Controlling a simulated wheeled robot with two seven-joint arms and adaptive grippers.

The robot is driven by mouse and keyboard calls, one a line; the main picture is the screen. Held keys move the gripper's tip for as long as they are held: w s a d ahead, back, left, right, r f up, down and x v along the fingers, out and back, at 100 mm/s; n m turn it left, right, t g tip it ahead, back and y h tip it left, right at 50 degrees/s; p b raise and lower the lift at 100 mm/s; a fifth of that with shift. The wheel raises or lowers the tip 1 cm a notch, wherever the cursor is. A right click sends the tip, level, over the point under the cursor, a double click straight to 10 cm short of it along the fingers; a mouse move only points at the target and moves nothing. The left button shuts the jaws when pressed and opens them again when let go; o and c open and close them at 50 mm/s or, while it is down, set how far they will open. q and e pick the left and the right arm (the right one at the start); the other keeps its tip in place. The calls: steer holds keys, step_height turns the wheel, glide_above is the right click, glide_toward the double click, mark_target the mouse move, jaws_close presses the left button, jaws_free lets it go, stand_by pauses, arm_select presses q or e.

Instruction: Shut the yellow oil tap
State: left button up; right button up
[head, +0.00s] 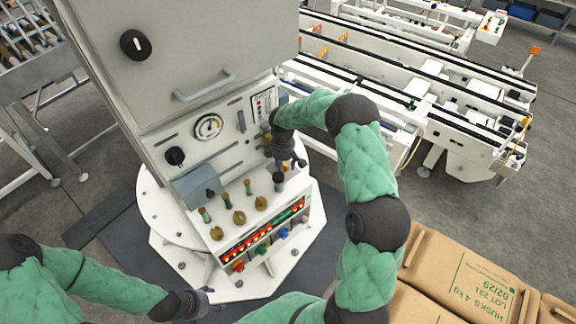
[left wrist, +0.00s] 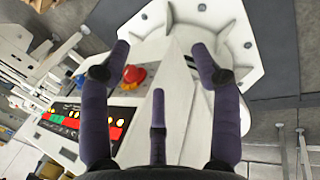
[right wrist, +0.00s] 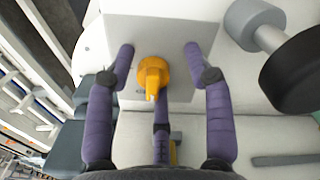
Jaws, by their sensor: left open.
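The yellow oil tap (right wrist: 152,76) shows in the right wrist view on a pale box face, its narrow handle pointing toward the palm. My right gripper (right wrist: 158,62) is open, with its purple fingers spread on both sides of the tap; I see no finger closed on it. In the head view my right gripper (head: 285,162) is at the right side of the machine's front panel and hides most of the tap. My left gripper (head: 205,299) is open and empty, low beside the machine's base; it also shows in the left wrist view (left wrist: 162,55).
The white machine has a gauge (head: 208,126), a black knob (head: 175,156) and a console with several levers and a red-lit strip (head: 262,230). A red knob (left wrist: 133,76) shows in the left wrist view.

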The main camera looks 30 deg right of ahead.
mark_target(284, 169)
steer(key=shift+w+d+r, duration=0.1)
steer(key=shift+w+r, duration=0.05)
steer(key=shift+r, duration=0.15)
steer(key=shift+w+r, duration=0.1)
steer(key=shift+r, duration=0.2)
arm_select(q)
steer(key=shift+w+f, duration=0.3)
steer(key=shift+w, duration=0.3)
steer(key=shift+w+f, duration=0.25)
steer(key=shift+w, duration=0.35)
arm_select(e)
step_height(284, 169, up, 11)
steer(key=shift+s, duration=0.3)
arm_select(q)
steer(key=shift+s, duration=0.1)
